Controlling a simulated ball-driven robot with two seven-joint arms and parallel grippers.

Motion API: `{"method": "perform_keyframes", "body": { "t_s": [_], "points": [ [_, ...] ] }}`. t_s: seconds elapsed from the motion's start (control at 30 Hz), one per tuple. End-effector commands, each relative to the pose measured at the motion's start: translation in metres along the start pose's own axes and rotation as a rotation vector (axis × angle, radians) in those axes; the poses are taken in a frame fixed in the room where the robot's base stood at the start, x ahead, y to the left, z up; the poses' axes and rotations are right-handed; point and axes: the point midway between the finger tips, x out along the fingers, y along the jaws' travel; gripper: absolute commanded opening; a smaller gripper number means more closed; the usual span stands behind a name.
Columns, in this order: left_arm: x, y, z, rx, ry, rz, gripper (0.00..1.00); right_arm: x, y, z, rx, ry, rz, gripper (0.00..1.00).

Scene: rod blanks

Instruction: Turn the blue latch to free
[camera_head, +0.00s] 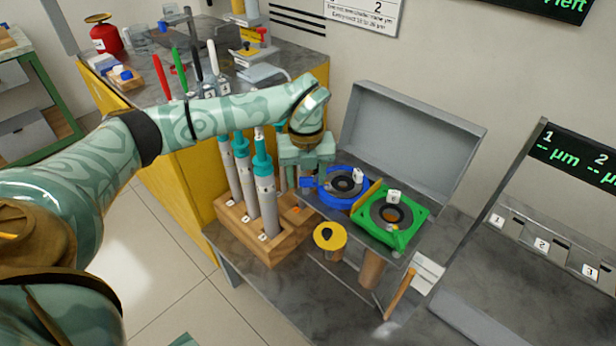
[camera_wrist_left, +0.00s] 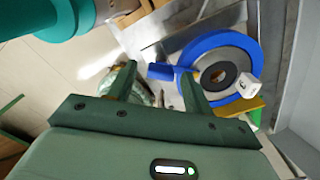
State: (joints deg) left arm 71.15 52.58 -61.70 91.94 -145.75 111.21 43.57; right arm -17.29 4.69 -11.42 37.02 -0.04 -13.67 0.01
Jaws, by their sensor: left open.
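In the head view the blue ring (camera_head: 328,196) sits left of a similar green unit (camera_head: 398,233). My left gripper (camera_head: 307,172) is open and empty above the left side of the blue ring. In the left wrist view its two fingers (camera_wrist_left: 160,76) point towards the blue tab, which shows between the fingertips and runs towards the right one. I cannot tell whether they touch it. My right gripper is in no view.
A wooden block (camera_head: 245,222) with several upright teal-topped grey rods stands close left of the gripper. A grey raised panel (camera_head: 410,130) stands behind the units. A yellow round piece (camera_head: 330,236) is in front. A white cube tag (camera_wrist_left: 249,87) sits on the blue ring.

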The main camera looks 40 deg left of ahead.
Motion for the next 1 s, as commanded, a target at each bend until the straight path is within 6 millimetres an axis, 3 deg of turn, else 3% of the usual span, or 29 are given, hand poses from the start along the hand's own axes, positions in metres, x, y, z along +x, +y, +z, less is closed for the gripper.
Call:
{"method": "perform_keyframes", "body": {
  "t_s": [0.2, 0.37, 0.73, 1.0],
  "points": [
    [-0.001, 0.0, 0.0, 0.0, 0.0, -0.001, 0.48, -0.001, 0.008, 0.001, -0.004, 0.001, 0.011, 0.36],
    [-0.001, 0.0, 0.0, 0.0, 0.0, 0.0, 0.06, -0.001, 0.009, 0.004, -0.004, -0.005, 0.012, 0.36],
    [-0.004, 0.0, 0.0, 0.043, -0.001, -0.001, 0.06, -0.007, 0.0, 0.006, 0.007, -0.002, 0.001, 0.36],
    [-0.008, 0.001, 0.0, 0.21, -0.002, -0.002, 0.06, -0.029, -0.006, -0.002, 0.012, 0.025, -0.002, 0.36]
  ]
}}
